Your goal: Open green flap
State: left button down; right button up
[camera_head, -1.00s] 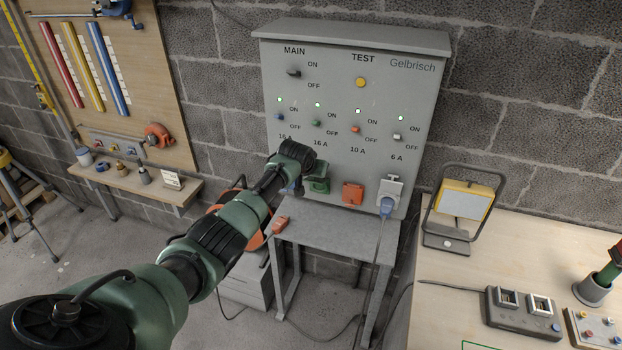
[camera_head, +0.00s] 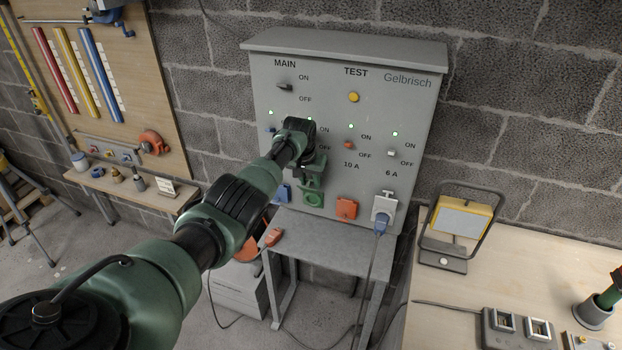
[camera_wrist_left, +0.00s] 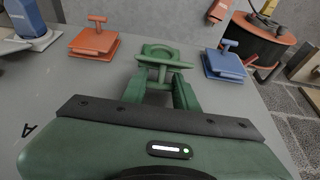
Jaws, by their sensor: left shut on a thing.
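The green flap (camera_head: 316,166) is on the front of the grey panel and stands raised in the head view. The round green socket (camera_head: 313,198) shows uncovered below it. My left gripper (camera_head: 310,161) is in front of the panel, over the flap, and partly hides it. In the left wrist view my left gripper (camera_wrist_left: 160,82) has its two green fingers at the flap's T-shaped handle (camera_wrist_left: 165,61) and is shut on it. The socket's ring (camera_wrist_left: 160,49) shows beyond the handle. My right gripper is in neither view.
A blue flap (camera_head: 282,193) and an orange flap (camera_head: 346,208) flank the green socket. A blue plug (camera_head: 381,225) with a hanging cable is in the rightmost outlet. A grey table (camera_head: 315,243) stands below. A work lamp (camera_head: 456,222) is on the wooden bench at right.

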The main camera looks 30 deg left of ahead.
pick_arm(q)
jog(key=c, duration=1.1)
grip_release()
jog(key=shift+f, duration=0.15)
jog(key=shift+s+r, duration=0.1)
jog(key=shift+r, duration=0.5)
jog(key=shift+v, duration=3.35)
jog(key=shift+s, duration=0.1)
